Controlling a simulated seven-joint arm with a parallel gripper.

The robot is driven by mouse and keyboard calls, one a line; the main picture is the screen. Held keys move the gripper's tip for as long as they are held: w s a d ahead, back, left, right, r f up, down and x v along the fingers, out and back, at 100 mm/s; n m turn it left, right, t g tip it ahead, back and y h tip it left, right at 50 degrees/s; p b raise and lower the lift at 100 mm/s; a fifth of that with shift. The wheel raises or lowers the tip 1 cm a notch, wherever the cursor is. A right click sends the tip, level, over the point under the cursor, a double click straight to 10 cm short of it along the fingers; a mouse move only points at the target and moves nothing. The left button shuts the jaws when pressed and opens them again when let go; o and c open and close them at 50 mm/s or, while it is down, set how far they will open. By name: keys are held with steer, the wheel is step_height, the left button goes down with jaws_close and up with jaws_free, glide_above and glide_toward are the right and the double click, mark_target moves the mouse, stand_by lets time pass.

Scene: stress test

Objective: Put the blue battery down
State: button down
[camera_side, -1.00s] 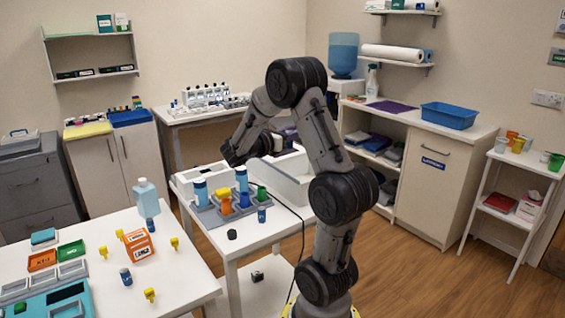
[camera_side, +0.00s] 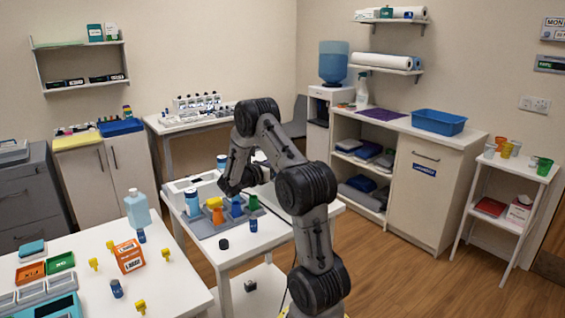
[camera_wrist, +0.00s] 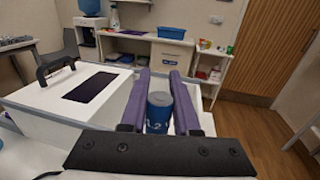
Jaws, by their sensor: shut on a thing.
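In the wrist view my gripper (camera_wrist: 160,88) has its two purple fingers closed on the blue battery (camera_wrist: 159,114), a blue cylinder with a grey-blue top and pale lettering on its side. It sits between the fingers near their base; its lower end is hidden by the dark gripper body. In the side view my gripper (camera_side: 226,188) hangs low over the back of the grey rack (camera_side: 228,225) on the middle table. I cannot make out the held battery for certain there.
A blue-white bottle (camera_side: 192,203), an orange item (camera_side: 215,212), a blue cup (camera_side: 237,206) and a green cup (camera_side: 253,202) crowd the rack. A small blue cylinder (camera_side: 253,225) and a black cap (camera_side: 224,244) stand in front. A white case (camera_wrist: 75,93) lies left in the wrist view.

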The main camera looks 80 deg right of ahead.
steer(key=shift+f, duration=0.6)
steer(key=c, duration=0.7)
jaws_free()
steer(key=shift+o, duration=0.2)
steer(key=r+v, duration=0.1)
steer(key=v, duration=1.1)
steer(key=s+a+r+m+t+y, duration=0.1)
steer(key=a+m+t+y, duration=0.4)
steer(key=a, duration=1.4)
steer(key=s+a+r+m+t+y, duration=0.2)
steer(key=a+m+t+y, duration=0.4)
steer(key=a, duration=1.3)
steer(key=r+t+y, duration=0.1)
steer(key=t+y, duration=0.3)
steer(key=shift+s+a+r+t, duration=0.2)
steer(key=shift+a+r+t, duration=0.1)
steer(key=shift+a+r, duration=0.05)
